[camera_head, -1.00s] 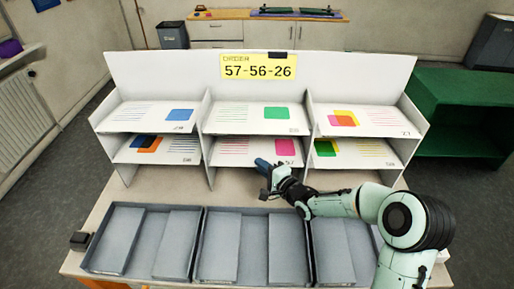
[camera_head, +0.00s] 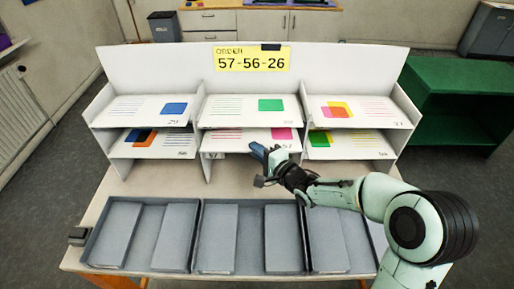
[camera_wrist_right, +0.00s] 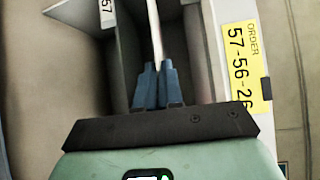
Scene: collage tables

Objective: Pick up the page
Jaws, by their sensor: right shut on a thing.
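The page marked 57 (camera_head: 238,137), white with lines and a pink block, is in the lower middle compartment of the white rack (camera_head: 240,61). My right gripper (camera_head: 263,151) is at this page's front edge, its blue fingers shut on it. In the right wrist view the page shows edge-on as a thin white strip (camera_wrist_right: 157,35) between the blue fingertips (camera_wrist_right: 158,72). The page appears slightly raised inside the compartment. A yellow sign (camera_head: 252,59) on the rack reads ORDER 57-56-26. My left gripper is not in view.
Other pages lie in the other compartments, among them a green-block page (camera_head: 240,107) directly above and an orange-and-blue one (camera_head: 152,147) at left. Grey trays (camera_head: 204,269) line the table's front. Bare table (camera_head: 180,183) lies between rack and trays. A green shelf (camera_head: 455,90) stands right.

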